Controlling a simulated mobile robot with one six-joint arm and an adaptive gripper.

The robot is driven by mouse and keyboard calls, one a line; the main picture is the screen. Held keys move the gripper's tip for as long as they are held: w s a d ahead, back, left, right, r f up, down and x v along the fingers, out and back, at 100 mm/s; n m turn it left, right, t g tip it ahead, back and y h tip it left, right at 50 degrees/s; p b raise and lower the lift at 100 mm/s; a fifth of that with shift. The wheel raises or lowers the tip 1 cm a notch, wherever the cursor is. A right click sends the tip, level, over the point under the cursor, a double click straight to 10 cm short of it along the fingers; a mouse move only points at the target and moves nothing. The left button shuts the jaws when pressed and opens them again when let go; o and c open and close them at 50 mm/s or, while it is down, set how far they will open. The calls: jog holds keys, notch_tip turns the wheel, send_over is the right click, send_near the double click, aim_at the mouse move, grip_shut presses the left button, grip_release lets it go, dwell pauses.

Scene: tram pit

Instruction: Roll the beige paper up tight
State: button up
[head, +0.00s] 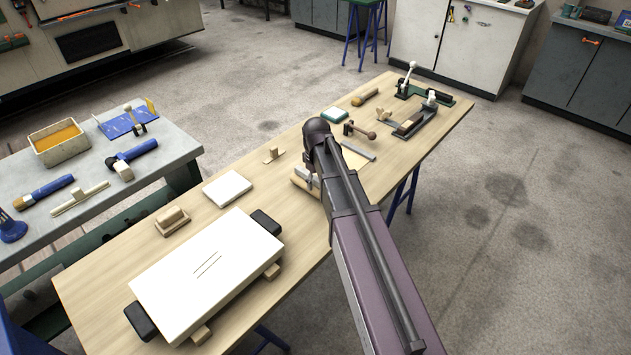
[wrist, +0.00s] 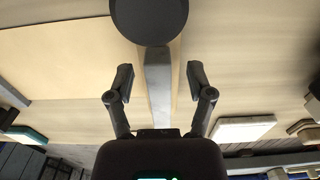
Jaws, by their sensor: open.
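The beige paper (wrist: 65,62) lies flat on the light wooden bench and fills much of the left of the wrist view. In the head view the paper (head: 353,160) shows only partly behind my arm. A tan strip (wrist: 176,65) runs along its near edge; I cannot tell whether it is rolled paper or wood. A grey bar-like shape covers part of this strip. My gripper (wrist: 160,82) is open, its two fingers on either side of the strip with gaps. In the head view my gripper is mostly hidden by my arm.
A grey bar (head: 358,150) lies beside the paper. A wooden-handled tool (head: 360,130), a green-edged block (head: 334,115) and clamp fixtures (head: 423,117) stand farther along the bench. A white pad (head: 227,188) and a large white board (head: 208,275) occupy the near end.

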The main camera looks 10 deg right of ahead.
grip_shut()
dwell(0.3)
jog(key=shift+d, duration=0.1)
jog(key=shift+w+d, duration=1.2)
jog(key=shift+d, duration=0.4)
jog(key=shift+w+d, duration=1.15)
jog(key=shift+d, duration=0.4)
jog(key=shift+w+d, duration=1.2)
jog(key=shift+d, duration=0.5)
jog(key=shift+w+d, duration=1)
jog(key=shift+d, duration=0.35)
jog(key=shift+w+d, duration=1)
jog(key=shift+d, duration=0.35)
jog(key=shift+w+d, duration=1)
jog(key=shift+d, duration=0.35)
